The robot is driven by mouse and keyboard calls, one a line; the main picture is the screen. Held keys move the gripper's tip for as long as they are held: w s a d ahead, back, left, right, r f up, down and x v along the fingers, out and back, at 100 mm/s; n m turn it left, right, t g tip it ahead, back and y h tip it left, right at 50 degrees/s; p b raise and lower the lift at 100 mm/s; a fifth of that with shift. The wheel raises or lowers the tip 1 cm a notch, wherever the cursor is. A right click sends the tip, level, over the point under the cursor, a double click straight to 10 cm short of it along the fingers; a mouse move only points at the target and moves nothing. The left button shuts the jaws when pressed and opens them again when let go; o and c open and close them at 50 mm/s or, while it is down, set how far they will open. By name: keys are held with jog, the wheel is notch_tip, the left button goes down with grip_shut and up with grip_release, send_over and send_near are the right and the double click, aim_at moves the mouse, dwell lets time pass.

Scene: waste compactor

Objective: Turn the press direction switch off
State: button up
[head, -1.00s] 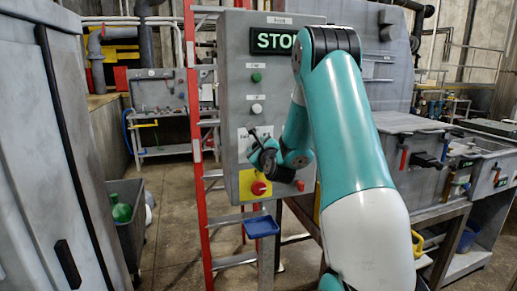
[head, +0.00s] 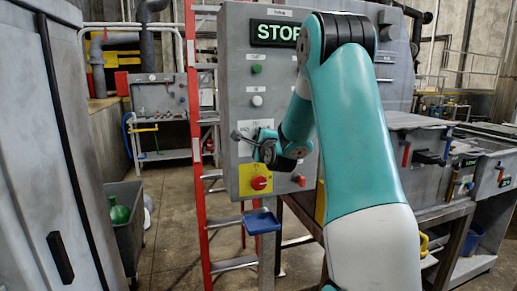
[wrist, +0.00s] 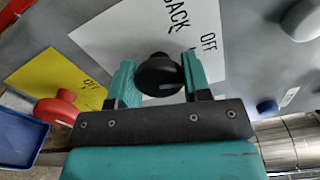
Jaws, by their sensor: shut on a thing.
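The switch is a black knob (wrist: 160,75) on the grey control panel (head: 233,95). In the wrist view it sits between the two teal fingers of my gripper (wrist: 160,80), which is shut on it. A white label (wrist: 150,30) behind the knob reads "BACK" and "OFF"; part of it is hidden by the knob and fingers. I cannot tell exactly where the knob points. In the head view my gripper (head: 250,138) is at the panel's lower middle, and the knob is not clearly seen there. The panel's sign (head: 274,33) reads "STOP", its end covered by my arm.
A red knob (head: 259,183) on a yellow plate lies just below my gripper. A red button (head: 299,181) is to its right, and a blue tray (head: 262,222) hangs below. A red ladder (head: 195,130) stands left of the panel. Green and white buttons are above.

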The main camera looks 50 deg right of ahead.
jog(key=shift+f+n+b, duration=0.1)
jog(key=shift+n+b, duration=1)
jog(key=shift+n, duration=0.1)
jog(key=o, duration=0.9)
jog(key=b+v, duration=0.7)
jog(key=v, duration=1)
jog(key=shift+s, duration=0.2)
